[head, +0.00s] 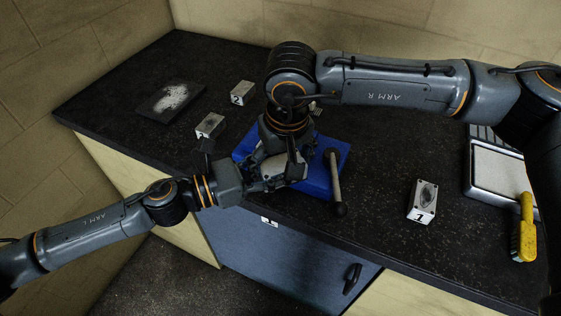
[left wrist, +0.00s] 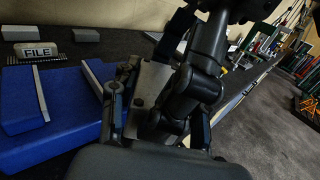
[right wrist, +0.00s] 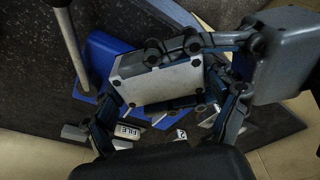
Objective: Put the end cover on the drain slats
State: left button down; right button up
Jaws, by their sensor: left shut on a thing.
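A grey metal plate with screws at its corners (right wrist: 155,80), which looks like the end cover, is above the blue vise. My left gripper (head: 262,182) is shut on it; the plate also shows between its fingers in the left wrist view (left wrist: 148,85). My right gripper (head: 280,160) comes down from above. In the right wrist view its fingers are spread wide on both sides of the plate, with a gap at the right. The two grippers hide much of each other. I cannot make out the drain slats for certain.
The blue vise (head: 328,160) has a metal handle rod (head: 335,175) at its right. Marked blocks stand behind (head: 242,93), left (head: 210,126) and right (head: 422,200), with a dark plate (head: 172,100) far left. A scale (head: 495,175) and yellow brush (head: 524,230) are right.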

pick_arm(q)
jog(key=shift+d+r, duration=0.1)
jog(key=shift+r, duration=0.1)
pick_arm(e)
jog(key=shift+s+a, duration=0.1)
jog(key=c, duration=0.7)
pick_arm(q)
jog(key=c, duration=0.6)
grip_release()
pick_arm(e)
jog(key=shift+c, duration=0.6)
pick_arm(q)
jog(key=shift+f, duration=0.1)
